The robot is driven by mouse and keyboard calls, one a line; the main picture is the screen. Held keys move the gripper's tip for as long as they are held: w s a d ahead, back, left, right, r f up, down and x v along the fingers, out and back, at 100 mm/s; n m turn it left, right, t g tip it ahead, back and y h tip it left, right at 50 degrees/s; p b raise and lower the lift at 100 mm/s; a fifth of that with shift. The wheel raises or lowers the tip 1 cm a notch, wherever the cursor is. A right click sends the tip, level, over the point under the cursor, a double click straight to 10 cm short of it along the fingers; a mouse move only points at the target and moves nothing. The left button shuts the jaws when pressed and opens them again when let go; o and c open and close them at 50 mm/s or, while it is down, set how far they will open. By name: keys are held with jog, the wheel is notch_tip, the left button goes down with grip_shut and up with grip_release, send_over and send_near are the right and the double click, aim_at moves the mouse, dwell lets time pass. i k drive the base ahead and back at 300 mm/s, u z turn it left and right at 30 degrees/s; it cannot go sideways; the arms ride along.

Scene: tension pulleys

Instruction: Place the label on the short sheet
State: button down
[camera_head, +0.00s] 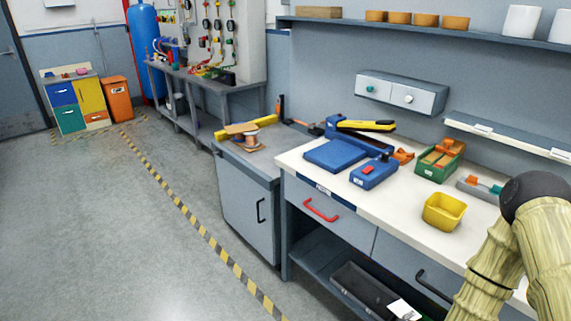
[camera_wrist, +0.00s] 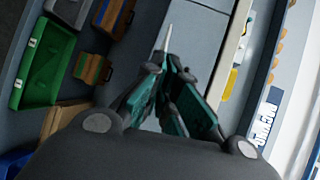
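In the wrist view my gripper (camera_wrist: 164,66) has its two dark teal fingers drawn together at the tips. A thin white sliver (camera_wrist: 163,38) sticks out from between them; it looks like the label seen edge-on. In the head view my gripper is outside the picture; only my arm shows at the right edge. I cannot make out for sure which thing is the short sheet. A white paper piece (camera_head: 404,309) lies at the black tray under the bench.
The white-topped bench (camera_head: 318,177) carries a blue box (camera_head: 373,172), a yellow bin (camera_head: 444,211) and a green crate (camera_head: 425,166). A narrow wall shelf (camera_head: 510,137) holds small white cards.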

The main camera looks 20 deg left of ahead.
aim_at(236, 130)
jog(key=u, duration=0.6)
jog(key=i, duration=1.1)
jog(key=u, duration=0.75)
jog(key=i, duration=1.15)
jog(key=z, duration=0.1)
